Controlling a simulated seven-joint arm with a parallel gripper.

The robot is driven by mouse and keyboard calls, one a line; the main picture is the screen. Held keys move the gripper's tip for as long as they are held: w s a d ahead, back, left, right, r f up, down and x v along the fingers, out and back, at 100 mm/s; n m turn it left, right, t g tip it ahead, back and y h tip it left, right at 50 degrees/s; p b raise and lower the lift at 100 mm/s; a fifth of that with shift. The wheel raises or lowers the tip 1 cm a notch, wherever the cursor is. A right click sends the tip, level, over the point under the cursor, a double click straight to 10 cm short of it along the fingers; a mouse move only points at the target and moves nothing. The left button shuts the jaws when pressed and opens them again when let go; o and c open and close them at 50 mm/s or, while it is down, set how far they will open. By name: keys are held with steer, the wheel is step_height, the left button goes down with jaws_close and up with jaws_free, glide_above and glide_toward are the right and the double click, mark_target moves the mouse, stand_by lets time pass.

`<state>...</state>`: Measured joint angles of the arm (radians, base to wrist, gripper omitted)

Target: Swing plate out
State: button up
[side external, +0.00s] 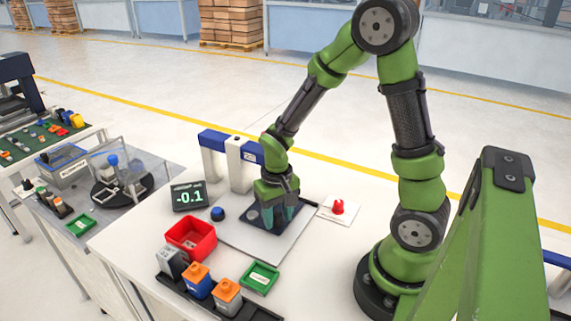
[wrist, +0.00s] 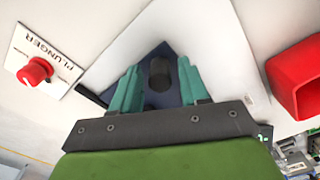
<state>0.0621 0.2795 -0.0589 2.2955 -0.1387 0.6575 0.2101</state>
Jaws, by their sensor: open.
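A dark blue plate (wrist: 165,50) with a black upright knob (wrist: 159,74) lies on a pale grey base panel (side external: 232,233). The dark plate also shows in the side view (side external: 257,226), partly covered by my gripper (side external: 278,217). My gripper points down over the plate. In the wrist view, its teal fingers (wrist: 157,88) are apart, one on each side of the knob. I cannot tell whether either finger touches the knob.
A card marked PLUNGER with a red knob (wrist: 35,71) is beside the panel. A display reading -0.1 (side external: 189,196), blue button (side external: 217,214), red bin (side external: 191,237), green tray (side external: 260,278) and several small containers (side external: 198,281) stand nearby. A blue-and-white frame (side external: 237,160) rises behind.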

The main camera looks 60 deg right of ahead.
steer(key=c, duration=0.6)
steer(key=shift+o, duration=0.2)
steer(key=shift+a, duration=0.15)
steer(key=shift+w+a, duration=0.15)
steer(key=shift+a, duration=0.7)
steer(key=shift+w+a, duration=0.15)
steer(key=shift+a, duration=0.2)
steer(key=shift+w+a, duration=0.25)
steer(key=shift+a, duration=0.3)
